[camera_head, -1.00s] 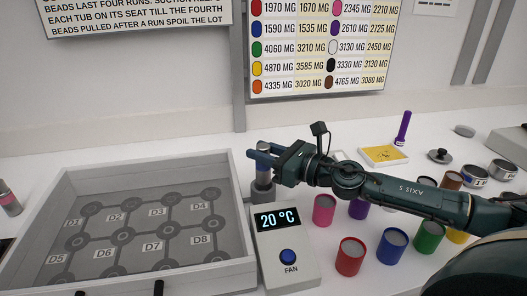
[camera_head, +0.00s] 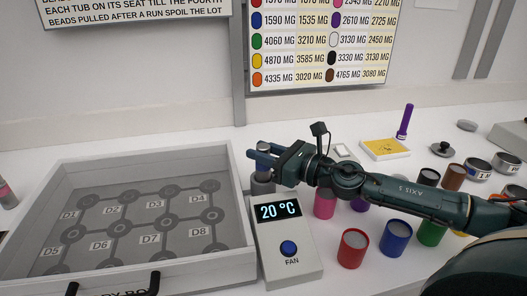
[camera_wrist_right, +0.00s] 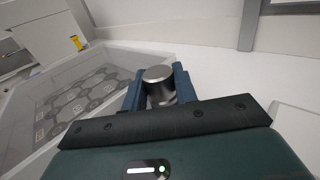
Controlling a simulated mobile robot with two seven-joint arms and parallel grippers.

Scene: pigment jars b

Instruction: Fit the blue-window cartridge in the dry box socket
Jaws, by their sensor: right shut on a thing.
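My right gripper (camera_head: 264,160) is shut on a grey metal cylinder, the cartridge (camera_head: 263,176), which stands upright between its fingers. The cartridge's round top also shows between the blue fingers in the right wrist view (camera_wrist_right: 159,73). Its blue window cannot be made out. The cartridge is directly over a grey round socket (camera_head: 262,188) at the right wall of the dry box (camera_head: 241,205). I cannot tell how far its lower end is inside the socket. My left gripper is not in view.
A fan control unit (camera_head: 305,262) reading 20 °C stands just in front of the socket. Pink, red (camera_head: 352,248), blue (camera_head: 396,238) and green jars stand under and in front of my right arm.

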